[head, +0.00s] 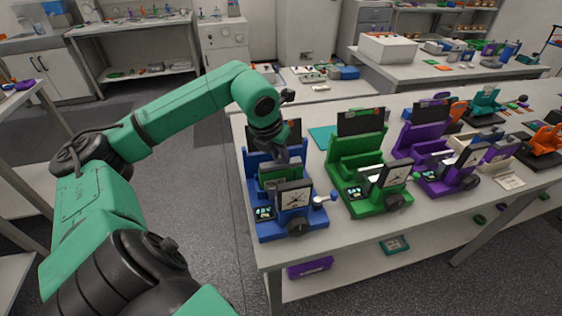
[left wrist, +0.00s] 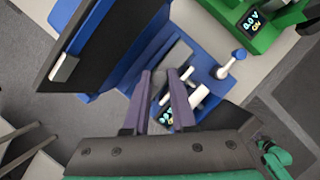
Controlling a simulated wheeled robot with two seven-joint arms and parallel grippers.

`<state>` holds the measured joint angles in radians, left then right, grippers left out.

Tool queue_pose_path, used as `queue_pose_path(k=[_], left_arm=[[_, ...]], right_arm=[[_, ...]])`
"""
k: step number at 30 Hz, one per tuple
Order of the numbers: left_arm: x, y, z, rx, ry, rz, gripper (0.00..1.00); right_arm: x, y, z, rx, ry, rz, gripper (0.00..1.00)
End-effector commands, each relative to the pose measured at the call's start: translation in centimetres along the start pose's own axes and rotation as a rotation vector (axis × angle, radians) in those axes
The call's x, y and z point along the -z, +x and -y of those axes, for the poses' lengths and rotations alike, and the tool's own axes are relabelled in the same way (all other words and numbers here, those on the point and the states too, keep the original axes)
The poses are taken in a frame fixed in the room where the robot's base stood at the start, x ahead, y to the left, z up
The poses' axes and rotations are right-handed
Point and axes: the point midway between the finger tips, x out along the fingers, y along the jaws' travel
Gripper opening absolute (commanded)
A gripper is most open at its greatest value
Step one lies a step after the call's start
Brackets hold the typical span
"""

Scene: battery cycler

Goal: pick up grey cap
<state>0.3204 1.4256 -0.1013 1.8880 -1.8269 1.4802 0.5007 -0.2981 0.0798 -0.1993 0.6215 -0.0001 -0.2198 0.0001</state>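My left gripper (head: 280,156) is low over the blue cycler (head: 262,222), at the left end of the bench. In the left wrist view its two fingers (left wrist: 160,76) point into the blue cycler (left wrist: 205,50), with a gap between them. A flat grey piece (left wrist: 177,56) lies just beyond the fingertips. I cannot tell whether it is the grey cap, and no other piece is clearly that cap. Small white cylindrical parts (left wrist: 188,74) sit right of the fingers. My right gripper is in neither view.
The blue cycler's dark upright panel (left wrist: 105,45) stands close left of the fingers. A green cycler (head: 370,185) and a purple cycler (head: 440,165) stand further right. The floor left of the bench is clear.

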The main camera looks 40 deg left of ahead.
Motion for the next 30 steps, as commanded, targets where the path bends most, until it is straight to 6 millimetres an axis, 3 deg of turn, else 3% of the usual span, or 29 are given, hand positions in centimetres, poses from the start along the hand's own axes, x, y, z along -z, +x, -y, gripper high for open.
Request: queue_pose_path(k=[11,17,20,24,30], left_arm=[[-0.1,-0.1,0.0,0.000,0.000,0.000,0.00],[-0.8,-1.8,0.1,0.002,-0.001,0.005,0.00],[-1.9,-4.2,0.1,0.005,-0.003,0.009,0.00],[-4.0,-9.3,0.1,0.007,-0.001,0.011,0.00],[-6.5,-15.4,0.1,0.006,-0.001,0.005,0.00]], right_arm=[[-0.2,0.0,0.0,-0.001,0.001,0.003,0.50],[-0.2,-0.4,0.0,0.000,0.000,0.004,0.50],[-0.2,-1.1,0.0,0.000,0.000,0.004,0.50],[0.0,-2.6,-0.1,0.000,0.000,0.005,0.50],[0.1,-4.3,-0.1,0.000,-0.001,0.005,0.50]])
